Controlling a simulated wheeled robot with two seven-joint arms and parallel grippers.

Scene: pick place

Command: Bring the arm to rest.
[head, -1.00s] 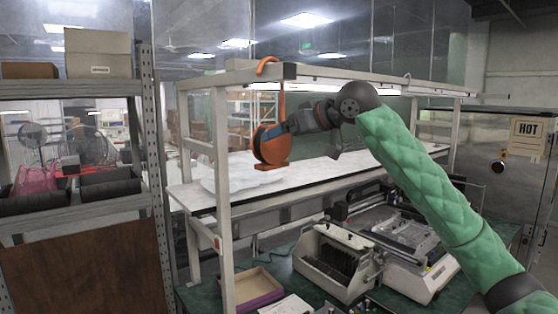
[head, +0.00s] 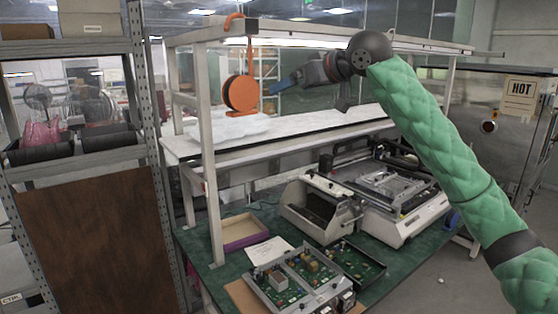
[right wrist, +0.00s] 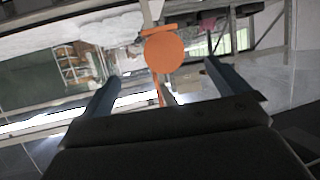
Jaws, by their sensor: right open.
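My right arm comes in from the right in the head view, in a green quilted sleeve. Its gripper (head: 282,86) is raised beside the workbench frame, pointing left. In the right wrist view the two blue fingers (right wrist: 162,85) stand wide apart with nothing between them. An orange round reel (head: 241,94) hangs from the frame by an orange hook, left of the gripper and apart from it. The reel also shows beyond the fingers in the right wrist view (right wrist: 164,50). My left gripper is not in view.
A white frame post (head: 209,160) stands left of the gripper. A long bench top (head: 300,128) runs behind. Below, a green table (head: 205,262) holds a shallow box (head: 240,232), circuit boards (head: 300,278) and machines (head: 390,195). A shelf rack (head: 70,48) stands left.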

